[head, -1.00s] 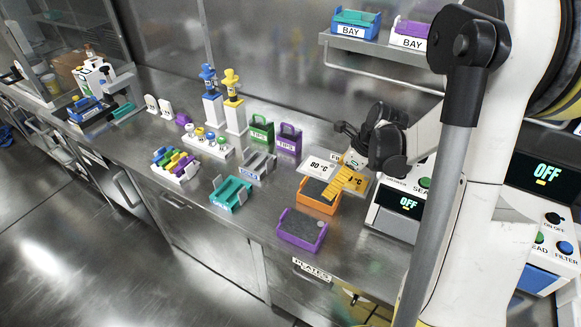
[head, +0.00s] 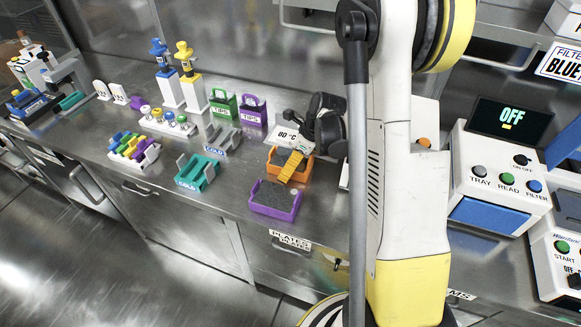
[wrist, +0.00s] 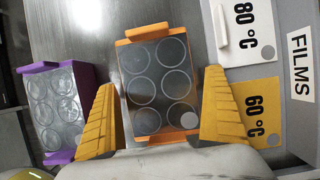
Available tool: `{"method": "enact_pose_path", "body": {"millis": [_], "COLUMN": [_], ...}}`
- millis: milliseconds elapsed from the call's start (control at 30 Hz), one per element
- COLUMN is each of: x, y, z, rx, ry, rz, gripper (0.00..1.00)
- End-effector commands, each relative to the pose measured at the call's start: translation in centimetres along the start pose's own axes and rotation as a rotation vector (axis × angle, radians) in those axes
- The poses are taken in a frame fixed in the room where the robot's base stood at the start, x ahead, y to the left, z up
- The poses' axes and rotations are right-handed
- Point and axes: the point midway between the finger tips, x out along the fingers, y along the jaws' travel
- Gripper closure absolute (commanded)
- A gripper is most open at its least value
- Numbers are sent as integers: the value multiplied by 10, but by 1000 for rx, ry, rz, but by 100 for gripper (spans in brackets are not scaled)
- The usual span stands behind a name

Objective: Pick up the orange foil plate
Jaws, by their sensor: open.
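The orange plate (wrist: 140,95) lies on the steel bench, its long side running away from me in the wrist view. It has an orange frame and several round wells under a grey, see-through top. In the head view the orange plate (head: 273,171) is partly covered by my yellow finger. My gripper (wrist: 159,79) is open, with one yellow finger on each side of the plate and gaps visible between fingers and frame. It also shows in the head view (head: 292,166). I cannot tell how far the fingertips are above the bench.
A purple plate (wrist: 60,105) lies close to the left finger; it also shows in the head view (head: 275,198). A white 80 °C film (wrist: 243,30) and a yellow 60 °C film (wrist: 248,108) lie to the right. A teal cold rack (head: 197,173) stands left of the plates.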

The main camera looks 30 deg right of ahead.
Motion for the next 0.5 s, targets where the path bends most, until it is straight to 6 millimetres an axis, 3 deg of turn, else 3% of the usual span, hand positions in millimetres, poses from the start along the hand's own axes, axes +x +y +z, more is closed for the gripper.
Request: {"method": "enact_pose_path", "body": {"millis": [133, 167, 333, 500], "x": [-1, -1, -2, -2], "y": [0, 0, 0, 0], "z": [0, 0, 0, 0], "rx": [0, 0, 0, 0], "ry": [0, 0, 0, 0], "rz": [0, 0, 0, 0], "gripper": [0, 6, 58, 62]}}
